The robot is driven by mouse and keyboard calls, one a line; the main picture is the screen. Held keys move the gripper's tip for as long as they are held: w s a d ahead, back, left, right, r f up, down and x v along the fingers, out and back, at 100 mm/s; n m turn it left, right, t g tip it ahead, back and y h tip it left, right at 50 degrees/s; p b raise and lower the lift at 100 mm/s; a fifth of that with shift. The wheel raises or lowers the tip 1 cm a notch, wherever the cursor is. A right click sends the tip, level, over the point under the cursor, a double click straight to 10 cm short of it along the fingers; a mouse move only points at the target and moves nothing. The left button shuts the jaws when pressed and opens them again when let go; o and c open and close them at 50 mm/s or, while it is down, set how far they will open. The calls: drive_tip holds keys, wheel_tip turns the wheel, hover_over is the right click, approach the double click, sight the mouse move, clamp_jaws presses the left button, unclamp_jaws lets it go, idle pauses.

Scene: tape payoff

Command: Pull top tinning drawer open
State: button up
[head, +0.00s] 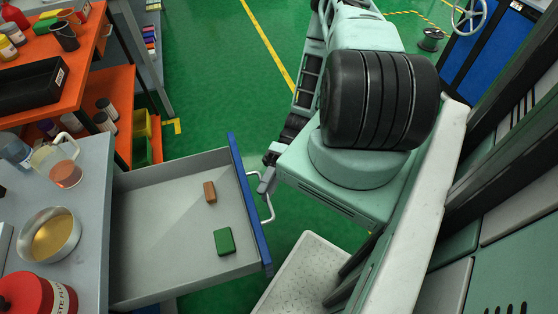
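The tinning drawer (158,226) is a grey drawer with a blue front (247,203), pulled well out from under the grey bench (85,252). A brown block (209,192) and a green block (224,241) lie inside it. The drawer's silver handle (269,205) is on the right side of the blue front. My gripper (264,187) is at the far end of the handle, with my arm coming down from above. My arm and the small size of the fingers hide whether they are closed around the handle.
On the bench stand a bowl of amber contents (52,236), a red flux container (36,294) and clear jugs. An orange shelf unit (90,62) with paint pots stands at upper left. Green floor (215,100) is clear beyond the drawer.

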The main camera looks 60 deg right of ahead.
drive_tip(key=w+d+r+b, duration=0.2)
drive_tip(key=d+b, duration=0.1)
drive_tip(key=d, duration=1.2)
drive_tip(key=shift+d+r, duration=0.2)
drive_tip(key=shift+d, duration=0.2)
